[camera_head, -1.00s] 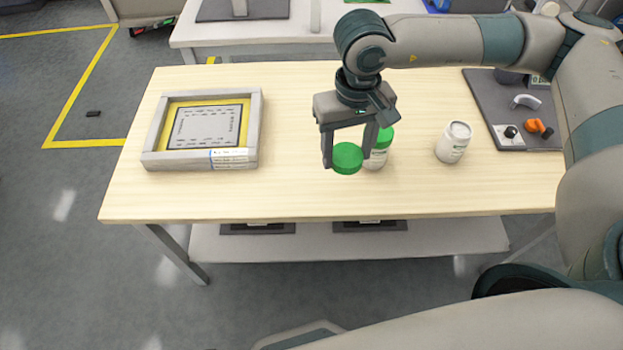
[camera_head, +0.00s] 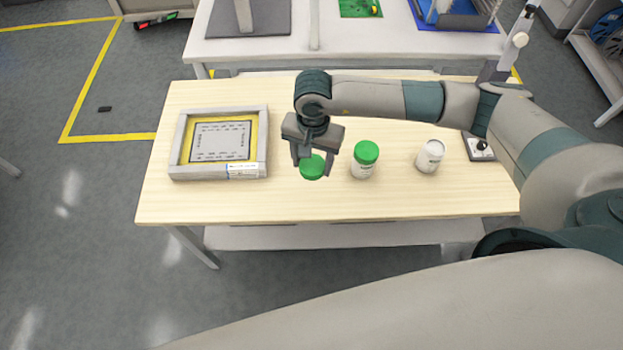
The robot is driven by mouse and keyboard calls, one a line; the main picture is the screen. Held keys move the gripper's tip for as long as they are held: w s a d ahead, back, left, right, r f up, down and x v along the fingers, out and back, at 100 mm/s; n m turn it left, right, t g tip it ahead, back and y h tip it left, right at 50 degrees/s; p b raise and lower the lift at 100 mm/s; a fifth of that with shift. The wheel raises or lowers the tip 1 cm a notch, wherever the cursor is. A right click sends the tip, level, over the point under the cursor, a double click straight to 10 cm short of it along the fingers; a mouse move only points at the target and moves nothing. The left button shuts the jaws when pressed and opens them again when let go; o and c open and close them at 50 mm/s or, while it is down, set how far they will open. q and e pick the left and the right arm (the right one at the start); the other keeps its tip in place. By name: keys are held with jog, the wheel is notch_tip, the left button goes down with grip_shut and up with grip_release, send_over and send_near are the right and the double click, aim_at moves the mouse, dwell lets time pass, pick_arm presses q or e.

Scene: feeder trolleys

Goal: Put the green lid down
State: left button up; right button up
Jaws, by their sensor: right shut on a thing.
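A green lid (camera_head: 312,167) is between the fingers of my right gripper (camera_head: 313,164), which is shut on it. The lid is over the front middle of the wooden table (camera_head: 400,205), left of the bottles. Whether it touches the tabletop I cannot tell. A white bottle with a green cap (camera_head: 364,161) stands upright just right of the gripper, apart from it. A white bottle without a green lid (camera_head: 430,156) stands upright further right. My left gripper is not in view.
A grey frame with a yellow inside and a grey plate (camera_head: 219,143) lies on the table's left part. A small white part with a black knob (camera_head: 479,148) lies at the right, partly behind my right arm. Tabletop between frame and gripper is free.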

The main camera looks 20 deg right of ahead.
jog(key=shift+s+a+m+p, duration=0.15)
jog(key=shift+m+p, duration=0.15)
jog(key=shift+p, duration=0.05)
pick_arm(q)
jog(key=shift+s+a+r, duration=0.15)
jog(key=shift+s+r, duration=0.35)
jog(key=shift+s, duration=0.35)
pick_arm(e)
jog(key=shift+f, duration=0.2)
notch_tip(320, 180, down, 5)
jog(key=shift+r+p, duration=0.15)
jog(key=shift+p, duration=1)
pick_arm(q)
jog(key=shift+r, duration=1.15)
pick_arm(e)
jog(key=shift+f, duration=0.55)
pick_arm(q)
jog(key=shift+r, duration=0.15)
pick_arm(e)
jog(key=shift+f, duration=0.15)
notch_tip(320, 180, down, 3)
jog(key=shift+r+p, duration=0.2)
jog(key=shift+p, duration=0.5)
jog(key=shift+f, duration=0.6)
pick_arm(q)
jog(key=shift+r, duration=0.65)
